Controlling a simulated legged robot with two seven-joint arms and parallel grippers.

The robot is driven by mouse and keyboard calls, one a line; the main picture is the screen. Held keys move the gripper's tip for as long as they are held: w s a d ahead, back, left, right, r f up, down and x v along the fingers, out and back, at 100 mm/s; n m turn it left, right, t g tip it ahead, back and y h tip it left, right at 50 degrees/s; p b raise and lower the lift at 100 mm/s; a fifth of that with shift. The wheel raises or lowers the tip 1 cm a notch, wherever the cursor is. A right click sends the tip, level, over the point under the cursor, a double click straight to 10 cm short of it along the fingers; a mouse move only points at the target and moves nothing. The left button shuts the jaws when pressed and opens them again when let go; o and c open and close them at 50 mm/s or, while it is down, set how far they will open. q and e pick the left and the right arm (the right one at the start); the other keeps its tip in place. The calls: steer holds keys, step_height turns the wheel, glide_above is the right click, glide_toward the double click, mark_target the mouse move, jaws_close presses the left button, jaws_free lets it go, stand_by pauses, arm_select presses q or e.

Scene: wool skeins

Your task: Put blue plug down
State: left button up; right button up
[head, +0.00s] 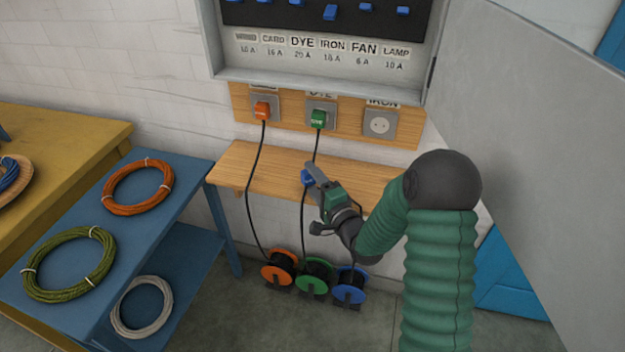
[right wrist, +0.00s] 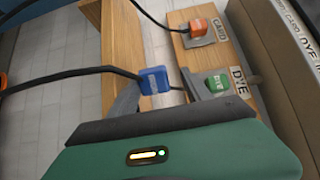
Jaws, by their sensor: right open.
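The blue plug (head: 307,178) is at the wooden shelf (head: 262,172) below the sockets, its dark cable running down toward the blue reel (head: 349,288). In the right wrist view the blue plug (right wrist: 155,80) shows between the fingers of my right gripper (right wrist: 160,95), which is open. I cannot tell whether a finger still touches it. In the head view my right gripper (head: 314,174) partly hides the plug. My left gripper is not in view.
An orange plug (head: 262,110) and a green plug (head: 318,119) sit in their sockets; the IRON socket (head: 380,123) is empty. Orange (head: 279,268) and green (head: 315,276) reels stand on the floor. The open cabinet door (head: 530,120) is at right. A blue table (head: 165,210) holds skeins.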

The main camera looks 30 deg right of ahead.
steer(key=shift+r, duration=0.2)
steer(key=shift+r+p, duration=0.6)
steer(key=shift+r, duration=0.05)
steer(key=s, duration=0.7)
steer(key=shift+s+a+f+p, duration=0.25)
steer(key=shift+a+f+p, duration=0.05)
steer(key=shift+p, duration=0.1)
